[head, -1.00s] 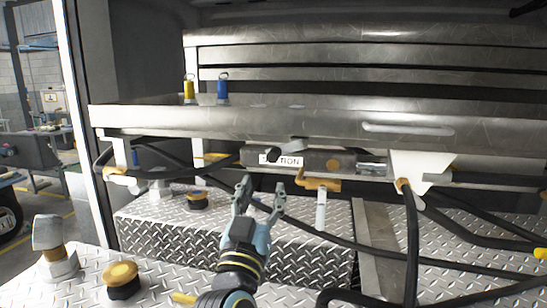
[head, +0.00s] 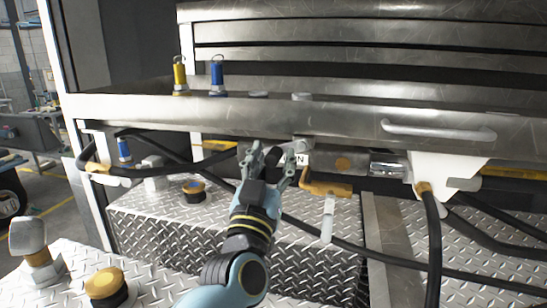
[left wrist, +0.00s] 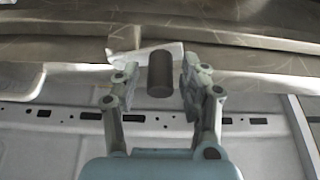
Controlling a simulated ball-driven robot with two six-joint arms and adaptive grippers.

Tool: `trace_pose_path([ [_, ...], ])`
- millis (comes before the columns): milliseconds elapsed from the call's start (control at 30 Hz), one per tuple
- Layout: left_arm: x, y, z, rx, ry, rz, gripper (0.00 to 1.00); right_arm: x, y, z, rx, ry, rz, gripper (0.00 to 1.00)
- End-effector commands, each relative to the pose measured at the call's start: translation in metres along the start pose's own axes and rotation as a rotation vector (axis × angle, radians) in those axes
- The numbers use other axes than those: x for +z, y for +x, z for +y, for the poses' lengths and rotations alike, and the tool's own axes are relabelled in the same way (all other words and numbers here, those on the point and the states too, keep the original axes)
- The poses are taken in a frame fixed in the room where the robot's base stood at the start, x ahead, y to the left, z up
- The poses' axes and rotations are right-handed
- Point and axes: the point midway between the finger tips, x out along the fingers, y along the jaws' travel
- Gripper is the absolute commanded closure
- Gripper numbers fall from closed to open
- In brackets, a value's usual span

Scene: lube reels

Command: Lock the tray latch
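The metal tray (head: 330,116) spans the head view, with a grey latch lever (head: 300,146) under its front edge. In the left wrist view the latch has a dark cylindrical knob (left wrist: 160,75) and a pale lever plate (left wrist: 130,56) behind it. My left gripper (head: 269,161) is at the latch, below the tray edge. In the left wrist view its fingers (left wrist: 160,86) are open on both sides of the knob, with gaps visible. In the head view the fingers partly hide the knob and the label. My right gripper is not in view.
An orange-handled valve (head: 326,188) hangs just right of my gripper. Black hoses (head: 433,245) run below the tray. Yellow (head: 180,74) and blue (head: 217,77) fittings stand on the tray. A yellow-topped knob (head: 106,282) is on the diamond plate at lower left.

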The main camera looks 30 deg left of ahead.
Motion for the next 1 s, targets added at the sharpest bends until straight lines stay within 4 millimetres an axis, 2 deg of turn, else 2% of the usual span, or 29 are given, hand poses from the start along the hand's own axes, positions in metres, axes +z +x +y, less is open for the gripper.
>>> trace_pose_path([
  [33, 0.000, 0.000, 0.000, 0.000, 0.000, 0.000, 0.65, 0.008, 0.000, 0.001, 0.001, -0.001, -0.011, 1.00],
  [133, 0.000, 0.000, 0.000, 0.000, 0.000, 0.000, 0.78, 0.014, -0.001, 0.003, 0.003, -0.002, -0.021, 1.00],
  [300, 0.000, 0.000, 0.000, 0.000, 0.000, 0.000, 1.00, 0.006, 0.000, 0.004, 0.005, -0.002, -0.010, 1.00],
  [500, 0.000, 0.000, 0.000, 0.000, 0.000, 0.000, 1.00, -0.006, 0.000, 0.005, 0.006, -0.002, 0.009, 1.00],
  [767, -0.001, 0.001, 0.000, 0.006, 0.013, 0.000, 1.00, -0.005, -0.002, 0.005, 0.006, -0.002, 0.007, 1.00],
  [1000, -0.006, 0.009, -0.001, 0.042, 0.100, 0.001, 1.00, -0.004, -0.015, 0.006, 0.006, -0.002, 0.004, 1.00],
])
